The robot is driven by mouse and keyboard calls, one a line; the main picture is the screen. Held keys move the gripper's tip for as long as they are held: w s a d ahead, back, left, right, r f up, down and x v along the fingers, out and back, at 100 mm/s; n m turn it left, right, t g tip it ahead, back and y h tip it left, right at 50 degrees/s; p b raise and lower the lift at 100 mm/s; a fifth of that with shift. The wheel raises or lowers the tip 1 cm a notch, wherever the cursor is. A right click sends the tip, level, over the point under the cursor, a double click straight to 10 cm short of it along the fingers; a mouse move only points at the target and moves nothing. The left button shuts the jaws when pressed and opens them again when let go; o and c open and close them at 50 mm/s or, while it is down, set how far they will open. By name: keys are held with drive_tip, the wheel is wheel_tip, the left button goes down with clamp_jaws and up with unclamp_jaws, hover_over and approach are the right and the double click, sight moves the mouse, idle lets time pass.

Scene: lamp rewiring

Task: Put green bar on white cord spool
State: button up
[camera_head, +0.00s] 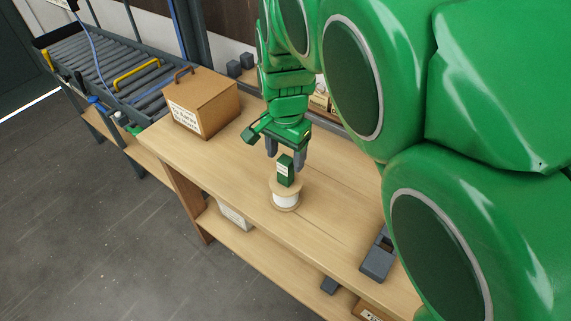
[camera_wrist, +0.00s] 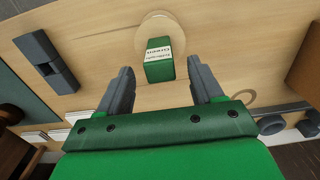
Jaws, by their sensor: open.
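The green bar (camera_head: 285,171) is a small upright block with a white printed label. It stands on top of the white cord spool (camera_head: 286,199), which sits on the wooden bench with pale wooden flanges. In the wrist view the green bar (camera_wrist: 159,62) appears over the spool's round flange (camera_wrist: 157,22). My gripper (camera_head: 285,160) is open just above and behind the bar. In the wrist view its two grey fingers (camera_wrist: 160,85) are spread apart, with the bar ahead between them and clear space on both sides.
A cardboard box (camera_head: 203,103) with a handle and label stands at the bench's far left end. A dark grey block-like fixture (camera_head: 378,258) lies to the right. A roller conveyor (camera_head: 95,65) stands beyond the bench. Bare wood surrounds the spool.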

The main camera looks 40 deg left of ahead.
drive_tip(key=shift+r, duration=3.2)
drive_tip(key=shift+w+d, duration=0.1)
drive_tip(key=shift+d, duration=0.15)
drive_tip(key=w+d+r, duration=0.1)
drive_tip(key=w+d, duration=0.1)
drive_tip(key=d, duration=1.2)
drive_tip(key=w+d+r, duration=0.1)
drive_tip(key=w+d, duration=0.1)
drive_tip(key=d, duration=1.2)
drive_tip(key=s+d+f+g, duration=0.1)
drive_tip(key=s+d+f, duration=0.2)
drive_tip(key=s+d, duration=1.2)
drive_tip(key=shift+s+d+g, duration=0.2)
drive_tip(key=shift+s+g, duration=0.2)
drive_tip(key=shift+s, duration=0.45)
drive_tip(key=shift+f, duration=0.1)
